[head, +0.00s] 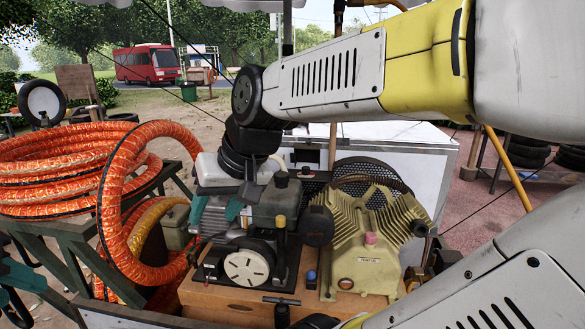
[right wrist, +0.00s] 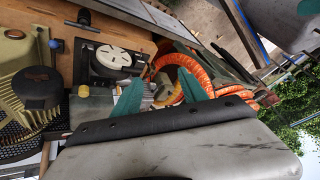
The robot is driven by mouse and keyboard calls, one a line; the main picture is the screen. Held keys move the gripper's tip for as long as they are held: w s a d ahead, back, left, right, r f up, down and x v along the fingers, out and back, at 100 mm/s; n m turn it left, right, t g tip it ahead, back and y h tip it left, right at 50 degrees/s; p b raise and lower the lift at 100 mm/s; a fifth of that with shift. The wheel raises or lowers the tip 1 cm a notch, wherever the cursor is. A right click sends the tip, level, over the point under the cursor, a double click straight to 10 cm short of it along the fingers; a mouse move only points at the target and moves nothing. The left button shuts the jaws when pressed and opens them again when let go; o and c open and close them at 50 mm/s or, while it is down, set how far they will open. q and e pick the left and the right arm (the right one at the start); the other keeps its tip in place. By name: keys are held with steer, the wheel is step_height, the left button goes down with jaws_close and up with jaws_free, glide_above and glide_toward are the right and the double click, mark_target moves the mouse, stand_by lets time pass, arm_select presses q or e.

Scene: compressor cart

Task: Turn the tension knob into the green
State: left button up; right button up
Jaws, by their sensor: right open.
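I cannot tell for sure which control is the tension knob, and no green band shows clearly. The T-handle also shows in the right wrist view (right wrist: 82,25). My right gripper (head: 212,222) is open and empty, its teal fingers above and left of the white-faced wheel (head: 246,267). My left gripper (head: 12,298) is at the left edge, mostly cut off.
A thick orange hose coil (head: 60,175) lies at the left, one loop close to my right gripper. A finned yellowish compressor block (head: 365,245) stands to the right. A white box (head: 432,150) is behind. My right arm hides part of the background.

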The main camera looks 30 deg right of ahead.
steer(key=w+d+r+m, duration=0.2)
steer(key=w+d+m, duration=0.1)
steer(key=w+d, duration=0.35)
steer(key=m+g+h, duration=0.2)
steer(key=m+h, duration=0.1)
steer(key=m, duration=0.4)
glide_toward(305, 168)
steer(key=s+a, duration=0.1)
steer(key=a, duration=0.2)
steer(key=s+a, duration=0.2)
steer(key=a, duration=0.1)
steer(key=s+a+r, duration=0.1)
steer(key=a, duration=0.2)
steer(key=shift+s+a, duration=0.25)
steer(key=shift+a, duration=0.05)
steer(key=w+d+f+h, duration=0.1)
steer(key=w+d+f, duration=0.1)
steer(key=d+f, duration=0.1)
steer(key=w+d+f+g+h, duration=0.1)
steer(key=w+d+f, duration=0.2)
steer(key=w+d+f+h, duration=0.1)
steer(key=w+d+f, duration=0.2)
steer(key=d, duration=0.1)
steer(key=shift+f+m, duration=0.3)
jaws_close()
